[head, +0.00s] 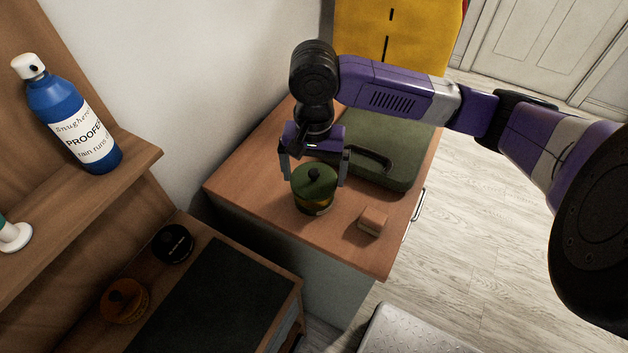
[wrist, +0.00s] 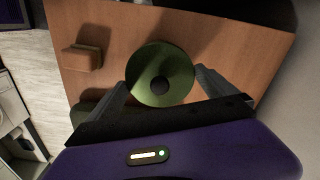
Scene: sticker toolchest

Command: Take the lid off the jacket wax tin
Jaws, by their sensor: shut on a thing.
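A round tin (head: 312,207) with an amber body stands on the wooden top of the cabinet; I take it for the jacket wax tin, though no label on it is readable. Its green lid (head: 320,191) has a dark round knob in the middle. My gripper (head: 314,180) is shut on the lid, one finger at each side of its rim. In the wrist view the lid (wrist: 150,67) lies between the fingers of my gripper (wrist: 162,80). The lid is above the body; I cannot tell whether it still touches it. The lid hides the inside of the tin.
A small wooden block (head: 373,220) sits right of the tin. A green case (head: 388,150) lies behind it. On the lower bench at left are a black labelled tin (head: 172,244) and an orange knobbed pot (head: 124,301). A blue spray bottle (head: 72,118) stands on the shelf.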

